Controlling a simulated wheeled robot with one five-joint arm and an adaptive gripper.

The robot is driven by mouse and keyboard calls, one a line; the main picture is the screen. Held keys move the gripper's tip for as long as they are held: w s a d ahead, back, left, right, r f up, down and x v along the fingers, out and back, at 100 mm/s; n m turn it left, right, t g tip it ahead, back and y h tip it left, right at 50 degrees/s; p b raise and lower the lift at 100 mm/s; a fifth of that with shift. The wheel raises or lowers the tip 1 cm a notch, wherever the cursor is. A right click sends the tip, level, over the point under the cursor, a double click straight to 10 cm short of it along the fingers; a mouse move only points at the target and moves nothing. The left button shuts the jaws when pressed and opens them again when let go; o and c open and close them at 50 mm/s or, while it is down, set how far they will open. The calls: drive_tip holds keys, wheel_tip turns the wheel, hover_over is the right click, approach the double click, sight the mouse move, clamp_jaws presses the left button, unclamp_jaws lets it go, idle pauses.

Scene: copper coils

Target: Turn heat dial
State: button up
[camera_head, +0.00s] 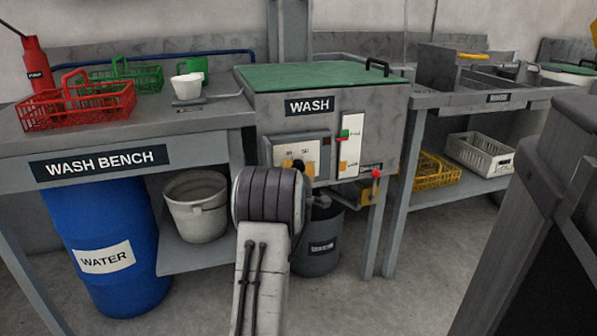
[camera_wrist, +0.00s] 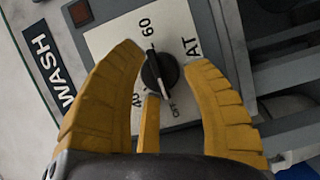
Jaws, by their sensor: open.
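The heat dial (camera_wrist: 160,73) is a round black knob with a light pointer line on a white plate (camera_wrist: 113,38). The plate carries the marks 40 and 60 and part of a word ending in AT. My gripper (camera_wrist: 168,62) is open in the wrist view, with its yellow fingers on either side of the dial; I cannot tell whether they touch it.
A white strip (camera_head: 351,140) with green and red parts is right of the panel. A red knob (camera_head: 376,173) sticks out below it. The wash bench (camera_head: 190,125) with red (camera_head: 75,108) and green baskets (camera_head: 125,78) is left. A grey bin (camera_head: 318,240) stands below.

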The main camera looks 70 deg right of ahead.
clamp_jaws()
drive_tip(key=shift+r, duration=0.15)
drive_tip(key=shift+m+y, duration=0.3)
drive_tip(key=shift+m, duration=0.4)
drive_tip(key=shift+o, duration=2.1)
unclamp_jaws()
drive_tip(key=f+v, duration=0.1)
drive_tip(key=v, duration=1.1)
drive_tip(key=shift+r, duration=0.35)
